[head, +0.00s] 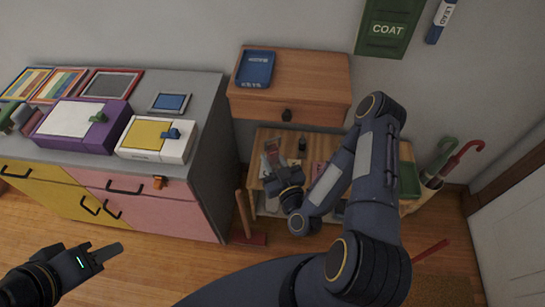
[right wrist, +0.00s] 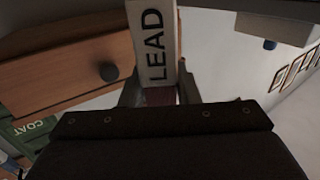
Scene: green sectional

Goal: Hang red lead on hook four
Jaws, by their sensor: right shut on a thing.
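My right gripper (right wrist: 160,95) is shut on the red lead. In the right wrist view, a pale tag marked LEAD (right wrist: 152,45) stands between the fingers, with a dark red part (right wrist: 158,97) below it. In the head view, my right gripper (head: 274,168) is low in front of the wooden drawer unit, over the low bench, and the held thing shows only small there. My left gripper (head: 103,253) is empty at the lower left, away from the furniture; its finger gap is not clear. I cannot make out any numbered hook.
A green COAT sign (head: 388,29) and a blue-and-white LEAD sign (head: 441,19) are on the wall. The wooden drawer unit (head: 315,83) bears a blue KEYS tray (head: 255,69). The low bench (head: 262,140) is below. A grey-topped cabinet (head: 201,97) stands left; umbrellas (head: 462,155) stand right.

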